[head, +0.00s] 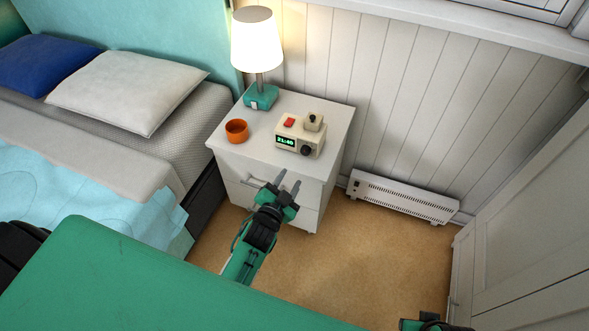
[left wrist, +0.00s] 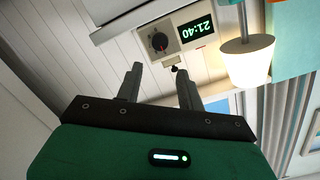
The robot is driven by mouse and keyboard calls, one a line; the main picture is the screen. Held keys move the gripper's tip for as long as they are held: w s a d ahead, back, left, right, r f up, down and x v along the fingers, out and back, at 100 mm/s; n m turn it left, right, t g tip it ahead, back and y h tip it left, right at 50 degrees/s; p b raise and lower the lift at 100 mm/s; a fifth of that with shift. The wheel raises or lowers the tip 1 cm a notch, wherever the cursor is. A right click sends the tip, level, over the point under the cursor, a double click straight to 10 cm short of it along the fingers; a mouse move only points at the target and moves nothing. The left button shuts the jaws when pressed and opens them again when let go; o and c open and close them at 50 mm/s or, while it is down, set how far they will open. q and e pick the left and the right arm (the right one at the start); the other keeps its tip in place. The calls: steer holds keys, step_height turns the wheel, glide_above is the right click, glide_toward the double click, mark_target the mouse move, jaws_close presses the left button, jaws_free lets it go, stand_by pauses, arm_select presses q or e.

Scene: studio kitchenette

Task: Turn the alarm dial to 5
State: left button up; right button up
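The cream alarm clock (head: 290,131) stands on the nightstand, its green display (head: 286,141) reading 21:40. Its dark round alarm dial (head: 306,151) is on the front face beside the display. In the left wrist view the dial (left wrist: 159,41) shows a small red mark; the scale around it is too small to read. My left gripper (head: 288,178) is open and empty, in front of and below the clock, apart from it. Its two fingers (left wrist: 158,75) point toward the clock's front. My right gripper's fingers are not in view; only a piece of my right arm shows at bottom right.
The white nightstand (head: 225,146) also holds a lit lamp (head: 257,42) and an orange cup (head: 237,130). A red button (head: 290,122) and a raised knob (head: 314,121) top the clock. A bed is at left, a white heater (head: 403,196) at right. Floor is clear between.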

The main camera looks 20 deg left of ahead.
arm_select(q)
steer(key=shift+s+r, duration=0.1)
steer(key=shift+s, duration=1.1)
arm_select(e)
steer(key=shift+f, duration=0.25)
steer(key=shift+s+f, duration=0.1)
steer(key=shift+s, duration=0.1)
